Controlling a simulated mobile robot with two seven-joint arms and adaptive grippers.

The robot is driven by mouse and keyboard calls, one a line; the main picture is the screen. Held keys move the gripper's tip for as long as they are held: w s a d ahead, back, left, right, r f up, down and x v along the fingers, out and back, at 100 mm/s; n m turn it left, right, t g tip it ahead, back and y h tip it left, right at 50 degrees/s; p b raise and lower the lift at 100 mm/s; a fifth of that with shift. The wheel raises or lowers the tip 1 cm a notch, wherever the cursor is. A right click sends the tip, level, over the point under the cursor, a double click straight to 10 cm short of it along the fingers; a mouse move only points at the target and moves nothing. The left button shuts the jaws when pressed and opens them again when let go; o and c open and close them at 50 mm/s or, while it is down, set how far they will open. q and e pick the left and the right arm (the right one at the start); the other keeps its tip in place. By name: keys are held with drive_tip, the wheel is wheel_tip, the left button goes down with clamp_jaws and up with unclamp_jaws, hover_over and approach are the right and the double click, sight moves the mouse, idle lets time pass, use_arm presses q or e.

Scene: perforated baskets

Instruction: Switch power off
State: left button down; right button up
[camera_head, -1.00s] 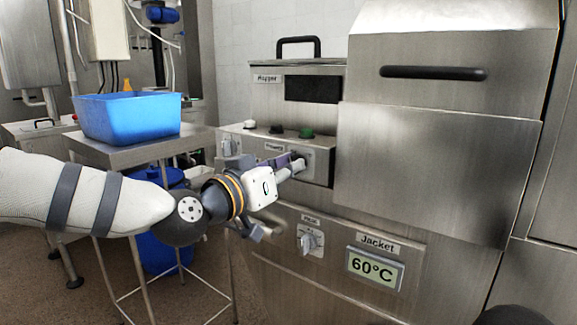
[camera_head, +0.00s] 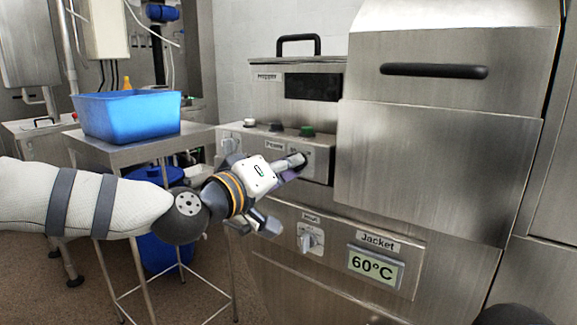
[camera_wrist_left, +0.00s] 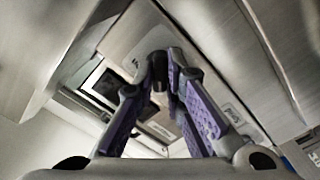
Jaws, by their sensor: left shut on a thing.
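The steel machine's control panel (camera_head: 320,172) carries a label reading "Power" (camera_head: 273,145). My left gripper (camera_head: 296,162) reaches it from the left, at the panel's right part. In the left wrist view, the purple-padded fingers (camera_wrist_left: 165,95) are closed around a dark knob (camera_wrist_left: 159,66) in front of the panel. In the head view the fingers hide most of this knob, so its pointer direction cannot be told. My right gripper is not in view.
White, black and green buttons (camera_head: 307,131) sit on the ledge above. Below are a second rotary knob (camera_head: 308,240) and a Jacket display (camera_head: 375,267) reading 60°C. A blue tub (camera_head: 128,117) stands on a steel table at left. The machine's front limits room ahead.

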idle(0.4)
use_arm(q)
drive_tip(key=c, duration=1.7)
unclamp_jaws()
drive_tip(key=shift+o, duration=0.2)
drive_tip(key=shift+s, duration=0.1)
